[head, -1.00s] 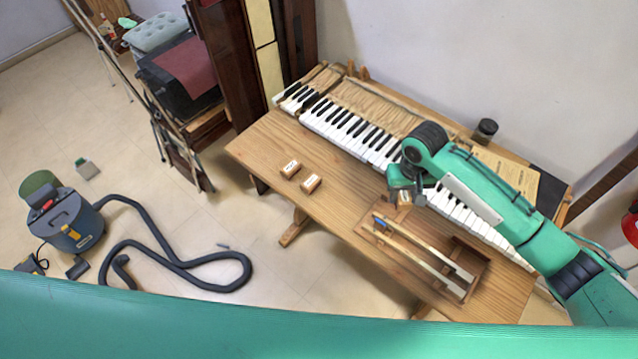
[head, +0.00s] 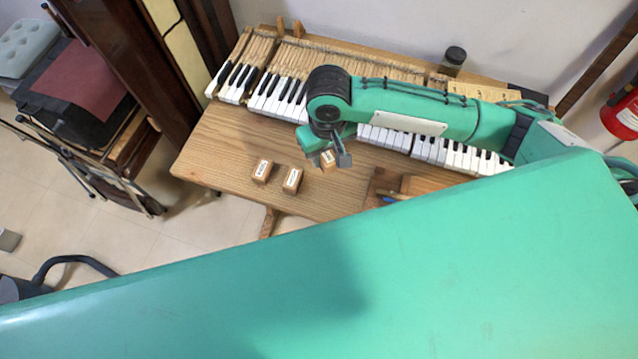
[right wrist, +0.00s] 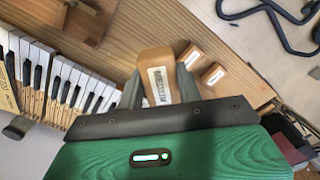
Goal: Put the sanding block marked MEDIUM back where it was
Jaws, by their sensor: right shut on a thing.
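My right gripper (head: 333,160) is shut on a wooden sanding block (head: 327,158), above the table by the keyboard's front edge. In the right wrist view, the block (right wrist: 156,72) sits between the fingers of the gripper (right wrist: 159,86), with a white label that appears to read MEDIUM. Two similar labelled blocks, one at left (head: 262,170) and one at right (head: 292,180), stand on the table left of the held block. Their labels are too small to read. My left gripper is out of view.
The wooden table (head: 222,150) carries piano keys (head: 285,98) along its back. A wooden tray (head: 375,190) lies to the right, mostly hidden by my green body in front. A dark jar (head: 453,60) stands behind the keys. Bare table surrounds the two blocks.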

